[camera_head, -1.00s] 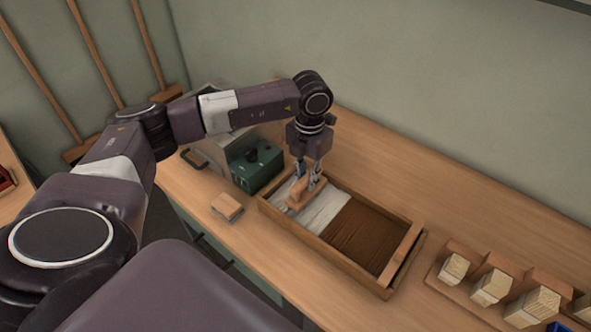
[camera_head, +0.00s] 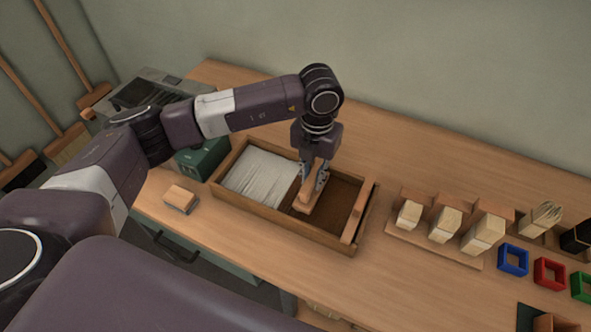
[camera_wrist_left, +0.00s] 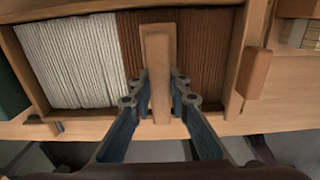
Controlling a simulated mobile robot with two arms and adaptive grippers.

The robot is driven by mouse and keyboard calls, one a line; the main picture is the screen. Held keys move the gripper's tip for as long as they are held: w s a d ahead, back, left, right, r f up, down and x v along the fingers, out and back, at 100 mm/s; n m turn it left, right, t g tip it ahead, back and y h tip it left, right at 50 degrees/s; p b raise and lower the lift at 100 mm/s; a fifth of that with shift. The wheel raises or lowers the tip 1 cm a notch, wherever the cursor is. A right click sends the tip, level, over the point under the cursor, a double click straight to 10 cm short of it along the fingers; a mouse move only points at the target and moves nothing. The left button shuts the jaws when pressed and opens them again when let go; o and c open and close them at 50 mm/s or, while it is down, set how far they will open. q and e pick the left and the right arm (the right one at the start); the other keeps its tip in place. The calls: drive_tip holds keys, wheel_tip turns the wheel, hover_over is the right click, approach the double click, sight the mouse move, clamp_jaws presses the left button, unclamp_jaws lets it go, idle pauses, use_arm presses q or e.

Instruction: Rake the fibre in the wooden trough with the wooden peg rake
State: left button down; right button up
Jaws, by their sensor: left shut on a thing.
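The wooden trough (camera_head: 228,194) stands on the bench, with white fibre (camera_head: 262,178) on its left side and brown fibre (camera_head: 345,190) on its right. My left gripper (camera_head: 312,192) is shut on the wooden peg rake (camera_head: 308,199) over the brown fibre, near the border with the white. In the left wrist view the rake (camera_wrist_left: 159,75) stands upright between the fingers, its long bar along the fibre strands. Its pegs are hidden, so I cannot tell how deep they reach. My right gripper is not in view.
A wooden block (camera_head: 181,197) lies left of the trough, with a green box (camera_head: 203,158) behind it. A rack of pale bristle blocks (camera_head: 445,222) stands to the right, with blue (camera_head: 513,260) and red (camera_head: 549,273) frames beyond. The bench behind the trough is clear.

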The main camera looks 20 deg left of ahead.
use_arm(q)
drive_tip(key=d+b, duration=0.1)
drive_tip(key=d, duration=0.7)
drive_tip(key=shift+s, duration=0.3)
drive_tip(key=w+a+b, duration=0.2)
drive_tip(key=a+b, duration=0.3)
drive_tip(key=a, duration=2.4)
drive_tip(key=shift+w+a, duration=0.15)
drive_tip(key=s+d, duration=0.2)
drive_tip(key=d, duration=2.7)
drive_tip(key=shift+s+d, duration=0.15)
drive_tip(key=shift+d, duration=0.15)
